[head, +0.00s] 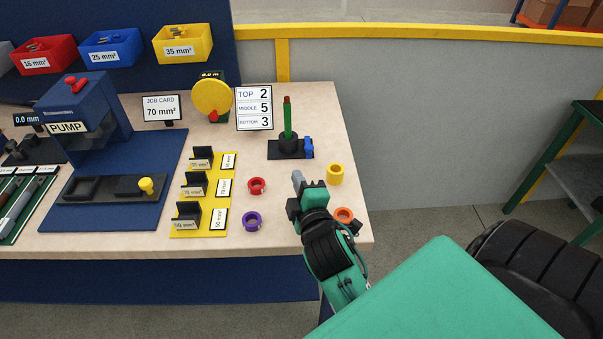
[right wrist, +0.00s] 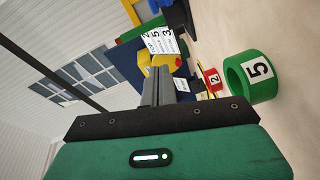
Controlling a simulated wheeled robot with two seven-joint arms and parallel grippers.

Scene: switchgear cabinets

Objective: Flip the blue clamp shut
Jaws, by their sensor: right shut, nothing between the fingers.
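The blue clamp (head: 308,147) is a small blue piece at the right end of a black base (head: 283,150). A green post with a brown tip (head: 287,118) stands on that base. The clamp is too small to tell how far its lever is tipped. My right gripper (head: 297,176) is shut and empty, over the bench front and right, nearer than the clamp and apart from it. Its grey fingers also show together in the right wrist view (right wrist: 157,88). My left gripper is not in view.
Rings stand near my right gripper: red (head: 257,186), purple (head: 252,221), yellow (head: 335,174) and orange (head: 344,215). A green ring marked 5 (right wrist: 251,77) shows in the right wrist view. A number card (head: 254,107) stands left of the post. Yellow racks (head: 204,223) lie to the left.

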